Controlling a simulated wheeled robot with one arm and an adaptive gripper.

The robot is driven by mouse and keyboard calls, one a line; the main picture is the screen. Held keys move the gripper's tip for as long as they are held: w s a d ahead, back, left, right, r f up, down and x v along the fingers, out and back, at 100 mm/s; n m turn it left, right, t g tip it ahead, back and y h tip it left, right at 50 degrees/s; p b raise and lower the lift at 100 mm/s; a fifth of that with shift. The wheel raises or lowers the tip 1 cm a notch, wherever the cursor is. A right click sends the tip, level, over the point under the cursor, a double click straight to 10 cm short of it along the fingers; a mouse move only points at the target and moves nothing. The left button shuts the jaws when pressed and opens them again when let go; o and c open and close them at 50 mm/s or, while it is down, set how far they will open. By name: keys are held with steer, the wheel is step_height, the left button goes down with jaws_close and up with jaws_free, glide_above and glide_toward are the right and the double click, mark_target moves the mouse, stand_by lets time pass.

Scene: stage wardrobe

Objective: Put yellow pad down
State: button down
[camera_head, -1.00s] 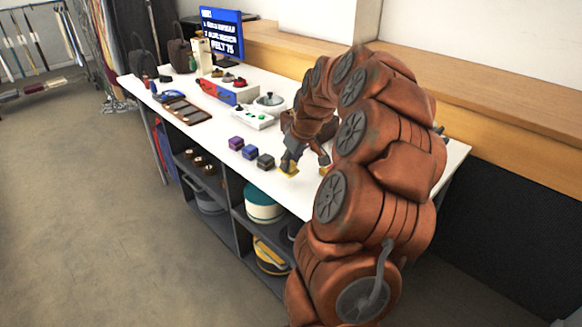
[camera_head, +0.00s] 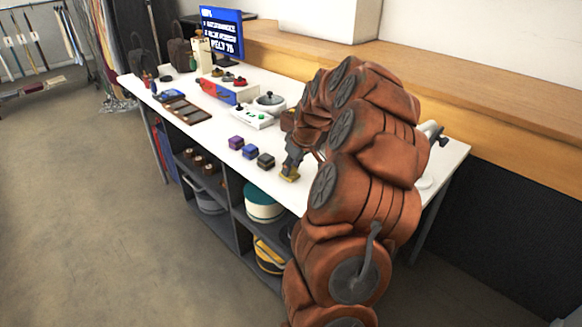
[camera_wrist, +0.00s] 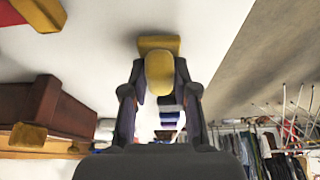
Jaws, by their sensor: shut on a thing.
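The yellow pad (camera_head: 289,177) is at the tip of my gripper (camera_head: 291,168), near the front edge of the white table (camera_head: 205,141). In the wrist view my gripper (camera_wrist: 160,82) has its two dark fingers closed on either side of the yellow pad (camera_wrist: 160,74). A rounded yellow part sits between the fingertips, with a wider, flat yellow part beyond it. The pad is low over the tabletop; I cannot tell whether it touches. My arm hides part of the table to the right.
A dark block (camera_head: 265,161), a blue block (camera_head: 250,152) and a purple block (camera_head: 236,142) stand in a row left of my gripper. A white control box (camera_head: 252,117) and a lidded pot (camera_head: 269,101) stand behind.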

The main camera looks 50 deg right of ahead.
steer(key=shift+f, duration=0.15)
steer(key=c, duration=0.9)
jaws_free()
steer(key=shift+s+r, duration=0.1)
steer(key=shift+r, duration=0.4)
steer(key=v, duration=1.1)
